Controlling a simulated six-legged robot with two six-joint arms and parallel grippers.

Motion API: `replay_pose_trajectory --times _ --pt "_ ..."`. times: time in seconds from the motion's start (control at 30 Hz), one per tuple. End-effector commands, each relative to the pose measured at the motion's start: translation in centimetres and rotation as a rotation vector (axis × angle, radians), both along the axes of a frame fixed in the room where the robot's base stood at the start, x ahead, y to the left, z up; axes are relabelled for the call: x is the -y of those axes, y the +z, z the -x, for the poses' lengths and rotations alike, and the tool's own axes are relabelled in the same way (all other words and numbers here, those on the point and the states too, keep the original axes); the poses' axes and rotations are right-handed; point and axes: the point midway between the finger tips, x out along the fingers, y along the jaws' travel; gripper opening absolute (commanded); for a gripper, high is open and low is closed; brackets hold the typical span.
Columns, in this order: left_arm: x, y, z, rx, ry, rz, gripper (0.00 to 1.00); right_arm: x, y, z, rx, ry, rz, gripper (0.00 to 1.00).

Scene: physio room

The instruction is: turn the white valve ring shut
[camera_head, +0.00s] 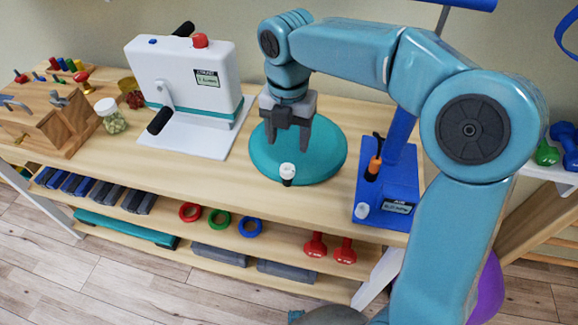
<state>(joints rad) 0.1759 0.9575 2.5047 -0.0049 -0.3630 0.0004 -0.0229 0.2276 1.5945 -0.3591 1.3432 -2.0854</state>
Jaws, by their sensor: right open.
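The white valve ring (287,169) is a small white cap with a dark lower part, at the front of a round teal cushion (324,160) on the wooden table. My right gripper (287,146) points down over the cushion, behind and above the ring in the picture. Its dark fingers are apart, with nothing between them. The ring stands clear of the fingers. How far the ring is turned cannot be told. My left gripper is not in view.
A white pedal machine (185,75) stands left of the cushion on the table (240,185). A blue-based device (386,193) with an orange grip stands to the right. A jar (110,115) and wooden peg block (50,120) are at the far left.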

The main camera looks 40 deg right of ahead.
Motion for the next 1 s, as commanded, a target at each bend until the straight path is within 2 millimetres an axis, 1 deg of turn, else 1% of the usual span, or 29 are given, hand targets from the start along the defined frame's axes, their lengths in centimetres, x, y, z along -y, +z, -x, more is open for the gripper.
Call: replay_pose_trajectory --times 0.03,0.1,0.2,0.33,0.4,0.5,0.8,0.87,0.9,0.97,1.0 --pt "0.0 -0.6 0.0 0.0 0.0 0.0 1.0 0.0 -1.6 0.1 -0.005 0.0 0.0 0.6" --pt "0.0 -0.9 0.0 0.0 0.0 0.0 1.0 0.0 -3.2 0.1 -0.004 0.001 0.0 0.6" --pt "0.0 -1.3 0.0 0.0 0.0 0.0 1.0 0.0 -5.3 0.1 -0.004 0.001 0.001 0.6" --pt "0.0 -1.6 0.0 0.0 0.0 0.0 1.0 0.1 -7.3 0.1 -0.002 0.002 0.0 0.6" --pt "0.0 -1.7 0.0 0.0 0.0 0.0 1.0 0.1 -8.0 0.2 -0.002 0.002 0.0 0.6" --pt "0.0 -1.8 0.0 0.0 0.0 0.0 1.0 0.1 -8.5 0.2 0.0 0.002 0.0 0.6" --pt "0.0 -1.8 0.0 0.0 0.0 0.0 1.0 0.1 -8.7 0.2 0.0 0.003 0.0 0.6" --pt "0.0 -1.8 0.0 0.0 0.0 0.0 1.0 0.1 -8.7 0.2 0.0 0.003 0.0 0.41" --pt "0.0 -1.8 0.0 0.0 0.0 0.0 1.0 0.1 -8.7 0.2 0.0 0.003 0.0 0.28" --pt "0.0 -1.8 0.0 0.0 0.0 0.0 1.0 0.1 -8.7 0.2 0.0 0.003 0.0 0.08" --pt "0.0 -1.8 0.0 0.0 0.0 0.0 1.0 0.1 -8.7 0.2 0.0 0.003 0.0 0.05"
